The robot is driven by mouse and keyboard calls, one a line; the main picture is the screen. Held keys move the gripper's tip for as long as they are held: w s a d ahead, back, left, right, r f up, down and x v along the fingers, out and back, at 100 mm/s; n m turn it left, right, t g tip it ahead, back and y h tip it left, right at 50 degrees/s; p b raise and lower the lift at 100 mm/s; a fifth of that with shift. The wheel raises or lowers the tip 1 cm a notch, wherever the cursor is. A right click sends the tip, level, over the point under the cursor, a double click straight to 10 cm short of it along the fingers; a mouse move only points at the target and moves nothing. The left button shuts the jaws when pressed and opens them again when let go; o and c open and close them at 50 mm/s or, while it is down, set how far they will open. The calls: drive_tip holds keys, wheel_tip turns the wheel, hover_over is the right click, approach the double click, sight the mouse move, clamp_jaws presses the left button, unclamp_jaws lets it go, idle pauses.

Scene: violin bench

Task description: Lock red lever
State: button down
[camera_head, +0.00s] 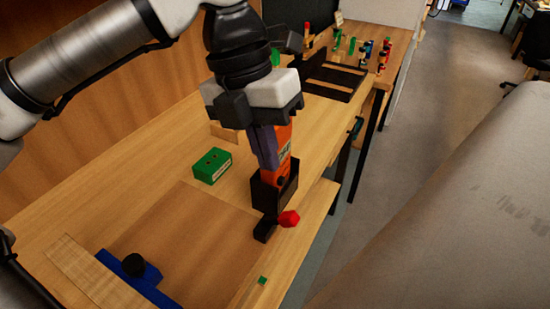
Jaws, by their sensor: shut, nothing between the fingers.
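The red lever (289,218) is a small red knob beside a black block (265,229) near the right edge of the bench. My gripper (268,160) points down over the bench, above and slightly behind the lever in the picture. Its fingers are shut and hold nothing. They appear next to an orange box (283,148) that stands in a black holder (272,194). I cannot tell whether they touch it. The gripper appears apart from the red lever.
A green block (212,165) lies left of the holder. A blue fixture with a black knob (134,265) sits at the front left. A small green piece (262,280) is near the front edge. Several coloured items and a black tray (333,79) stand farther back.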

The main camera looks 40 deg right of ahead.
drive_tip(key=v, duration=0.5)
drive_tip(key=shift+r, duration=0.2)
idle(0.4)
